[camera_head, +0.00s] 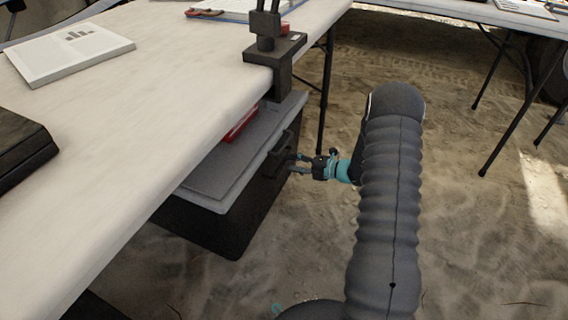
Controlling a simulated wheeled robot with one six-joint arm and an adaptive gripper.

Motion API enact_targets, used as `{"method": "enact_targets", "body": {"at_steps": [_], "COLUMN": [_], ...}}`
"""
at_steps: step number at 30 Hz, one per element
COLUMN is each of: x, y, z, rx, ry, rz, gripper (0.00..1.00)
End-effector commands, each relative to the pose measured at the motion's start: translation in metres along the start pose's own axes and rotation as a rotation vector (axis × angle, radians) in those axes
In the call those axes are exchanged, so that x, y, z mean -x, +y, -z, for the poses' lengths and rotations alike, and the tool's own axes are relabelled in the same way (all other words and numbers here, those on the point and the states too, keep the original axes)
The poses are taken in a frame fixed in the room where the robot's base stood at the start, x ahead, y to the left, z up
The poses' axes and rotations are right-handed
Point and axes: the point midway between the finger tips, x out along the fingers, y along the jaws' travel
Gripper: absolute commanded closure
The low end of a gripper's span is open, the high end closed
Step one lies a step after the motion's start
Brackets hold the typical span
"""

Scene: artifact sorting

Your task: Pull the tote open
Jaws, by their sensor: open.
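The tote (213,222) is a dark box with a grey lid (205,180), standing partly under the white table. A dark handle (280,150) sits on the side of it that faces my arm. My gripper (295,164) is open, with its fingers pointing left at the handle. The fingertips are at or very close to the handle; I cannot tell whether they touch it. The far part of the tote is hidden under the table top.
The white table (150,120) bears a tablet-like panel (70,52), a dark case (20,150) and a black clamp (274,55) at its edge. A red item (240,125) lies on the lid. Sandy floor (470,220) is open to the right; another table (475,12) stands behind.

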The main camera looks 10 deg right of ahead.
Motion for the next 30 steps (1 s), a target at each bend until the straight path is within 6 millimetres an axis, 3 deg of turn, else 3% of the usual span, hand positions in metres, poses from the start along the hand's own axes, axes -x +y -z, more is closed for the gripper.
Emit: {"method": "enact_targets", "body": {"at_steps": [3,9,20,25,26,30], "x": [-0.020,-0.039,-0.043,-0.043,-0.043,-0.043], "y": [-0.001,-0.001,0.000,0.000,0.000,0.000], "z": [0.001,0.001,0.000,0.000,0.000,0.000], "rx": [0.001,0.001,0.000,0.000,0.000,0.000], "ry": [0.003,0.001,0.000,0.000,0.000,0.000], "rz": [0.000,0.000,0.000,0.000,0.001,0.001], "gripper": [0.59,0.59,0.59,0.96,1.00,1.00]}}
